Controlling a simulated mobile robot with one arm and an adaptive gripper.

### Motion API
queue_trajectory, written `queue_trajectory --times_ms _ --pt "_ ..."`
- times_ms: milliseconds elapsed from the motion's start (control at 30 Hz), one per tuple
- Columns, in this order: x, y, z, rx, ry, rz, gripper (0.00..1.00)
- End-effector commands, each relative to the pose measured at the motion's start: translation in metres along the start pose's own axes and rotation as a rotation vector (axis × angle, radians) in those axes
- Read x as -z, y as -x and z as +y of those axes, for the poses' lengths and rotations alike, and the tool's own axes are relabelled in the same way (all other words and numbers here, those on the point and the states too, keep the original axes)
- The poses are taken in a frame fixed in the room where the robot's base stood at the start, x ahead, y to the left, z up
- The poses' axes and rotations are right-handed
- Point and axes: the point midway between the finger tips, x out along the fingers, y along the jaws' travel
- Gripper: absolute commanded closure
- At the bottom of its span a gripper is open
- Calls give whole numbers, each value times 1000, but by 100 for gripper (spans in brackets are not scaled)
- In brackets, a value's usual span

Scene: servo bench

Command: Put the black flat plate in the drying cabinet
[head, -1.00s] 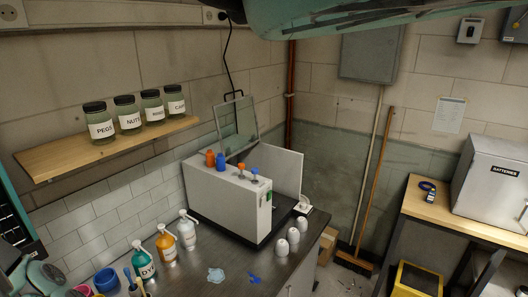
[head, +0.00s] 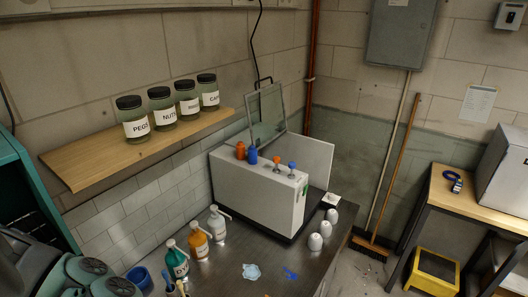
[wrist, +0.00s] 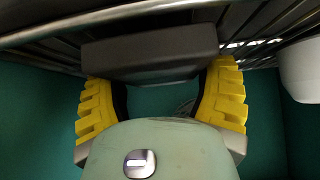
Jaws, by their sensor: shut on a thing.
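In the wrist view my gripper (wrist: 162,78) has its yellow ribbed fingers closed on the two sides of a dark flat slab, the black flat plate (wrist: 150,52). The plate is at or beside the bars of a metal wire rack (wrist: 75,27); I cannot tell whether it touches them. Teal walls surround the gripper, matching the teal drying cabinet (head: 22,185) at the left edge of the head view. In the head view the gripper and plate are hidden; only my arm shows at the lower left.
A white rounded object (wrist: 302,62) is by the rack at the right. Outside, the bench (head: 225,272) holds a white machine (head: 250,195) and several bottles. A wooden shelf (head: 110,160) with jars (head: 136,121) juts from the wall near the cabinet.

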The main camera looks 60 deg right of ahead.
Motion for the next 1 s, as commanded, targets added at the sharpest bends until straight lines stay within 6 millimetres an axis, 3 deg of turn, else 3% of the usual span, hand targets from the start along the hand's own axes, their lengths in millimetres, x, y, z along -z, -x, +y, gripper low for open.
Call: queue_trajectory --times_ms 333,367,567,1000 --pt "-3 -2 0 1 -1 5 71" --pt "-2 -2 0 1 -1 4 22" --pt "-2 -1 0 1 -1 3 2" --pt "-1 3 0 3 -3 4 0"
